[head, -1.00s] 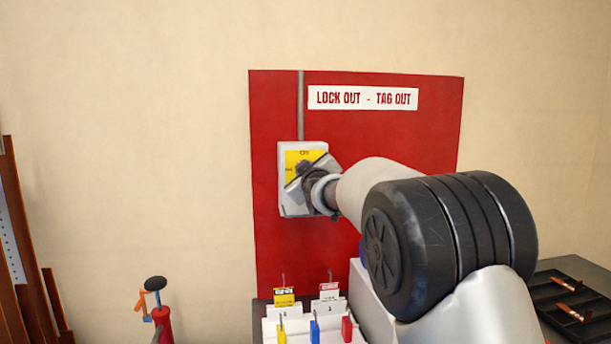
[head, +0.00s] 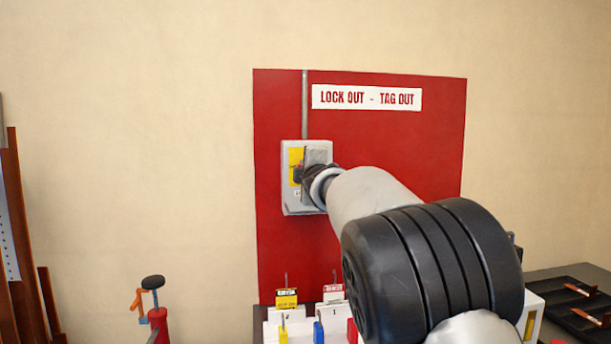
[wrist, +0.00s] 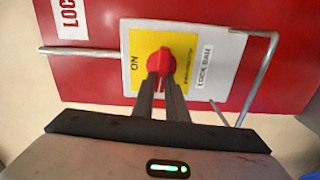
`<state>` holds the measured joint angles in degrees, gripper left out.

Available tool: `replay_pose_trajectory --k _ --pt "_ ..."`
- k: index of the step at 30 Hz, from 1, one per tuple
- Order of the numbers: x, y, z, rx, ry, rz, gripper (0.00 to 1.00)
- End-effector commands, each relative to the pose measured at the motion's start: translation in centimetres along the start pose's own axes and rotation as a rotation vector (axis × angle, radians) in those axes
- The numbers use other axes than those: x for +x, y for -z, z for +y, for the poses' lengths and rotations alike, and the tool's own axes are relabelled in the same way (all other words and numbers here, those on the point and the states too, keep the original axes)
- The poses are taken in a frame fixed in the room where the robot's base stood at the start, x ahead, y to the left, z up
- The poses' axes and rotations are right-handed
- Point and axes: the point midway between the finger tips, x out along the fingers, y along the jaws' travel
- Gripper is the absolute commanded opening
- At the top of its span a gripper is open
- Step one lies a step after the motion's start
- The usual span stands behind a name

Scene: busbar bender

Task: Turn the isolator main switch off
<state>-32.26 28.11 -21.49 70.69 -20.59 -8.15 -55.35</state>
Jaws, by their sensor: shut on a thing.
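The isolator main switch is a pale grey box (head: 295,205) with a yellow face plate, mounted on the red board. The wrist view shows its yellow plate (wrist: 146,42), the word ON on the left and a red rotary knob (wrist: 158,57). My gripper (wrist: 161,84) is shut on the red knob, one dark finger on each side of its grip. In the head view my gripper (head: 309,175) covers the knob and the right part of the plate. The exact knob angle is partly hidden by the fingers.
The red board (head: 390,140) carries a LOCK OUT - TAG OUT sign (head: 367,97) and a grey conduit (head: 304,105) above the box. A bent metal bail (wrist: 268,60) stands beside the switch. Tags and coloured padlocks (head: 318,331) are below. A dark tray (head: 575,310) is at right.

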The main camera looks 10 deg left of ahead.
Motion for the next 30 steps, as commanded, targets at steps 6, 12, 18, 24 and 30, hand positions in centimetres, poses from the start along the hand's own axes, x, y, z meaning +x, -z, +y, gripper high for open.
replay_pose_trajectory --k 6,12,18,24,30 --pt "0.00 -0.01 -0.18 -0.069 0.000 0.000 0.00" --pt "0.00 -0.01 -0.16 -0.090 0.000 0.000 0.00" --pt "0.00 -0.02 -0.15 -0.093 0.000 0.000 0.00" --pt "0.00 -0.02 -0.15 -0.093 0.000 0.000 0.21" --pt "0.01 -0.01 -0.16 -0.091 0.000 0.000 0.31"
